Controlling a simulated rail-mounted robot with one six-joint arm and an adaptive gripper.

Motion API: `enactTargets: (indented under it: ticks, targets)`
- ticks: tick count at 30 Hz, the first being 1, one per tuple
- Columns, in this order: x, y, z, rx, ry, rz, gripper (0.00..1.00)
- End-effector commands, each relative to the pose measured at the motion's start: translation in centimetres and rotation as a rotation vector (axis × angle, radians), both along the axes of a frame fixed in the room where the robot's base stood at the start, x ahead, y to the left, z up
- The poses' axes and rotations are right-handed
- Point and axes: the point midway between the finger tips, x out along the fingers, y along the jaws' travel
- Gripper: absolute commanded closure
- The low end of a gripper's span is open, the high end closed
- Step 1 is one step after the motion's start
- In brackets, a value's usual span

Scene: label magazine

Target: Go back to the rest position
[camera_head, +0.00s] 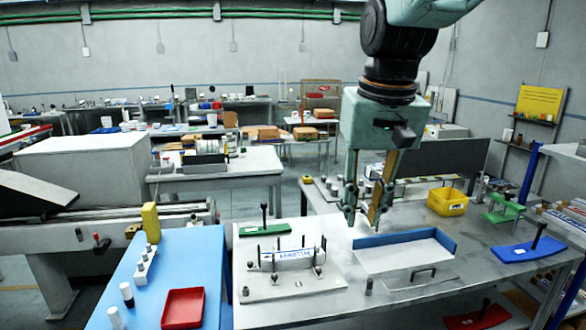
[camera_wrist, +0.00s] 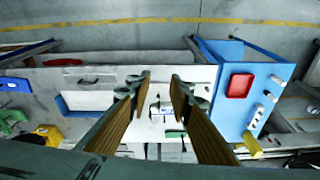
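My gripper (camera_head: 362,214) hangs in the air above the grey metal table (camera_head: 345,314), pointing down. Its two fingers are apart with nothing between them. In the wrist view my gripper (camera_wrist: 159,86) also shows open, with a gap between the brown fingers. The label magazine (camera_head: 293,258), with a white label strip bearing blue print, sits on a white plate (camera_head: 328,277) left of and below my gripper in the head view. It also shows between the fingers in the wrist view (camera_wrist: 160,108).
A blue-walled tray (camera_head: 405,255) lies right of the magazine. A yellow bin (camera_head: 447,201) and green holder (camera_head: 503,208) stand farther right. A blue table (camera_head: 176,264) with a red tray (camera_head: 183,308) and several small bottles is at left. The air around my gripper looks clear.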

Motion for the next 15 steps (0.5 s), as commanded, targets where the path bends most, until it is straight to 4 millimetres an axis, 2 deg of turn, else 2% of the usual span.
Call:
enactTargets:
  ticks: [15]
  targets:
    - [-9.0, -3.1, -0.1, -0.001, -0.047, -0.015, 0.81]
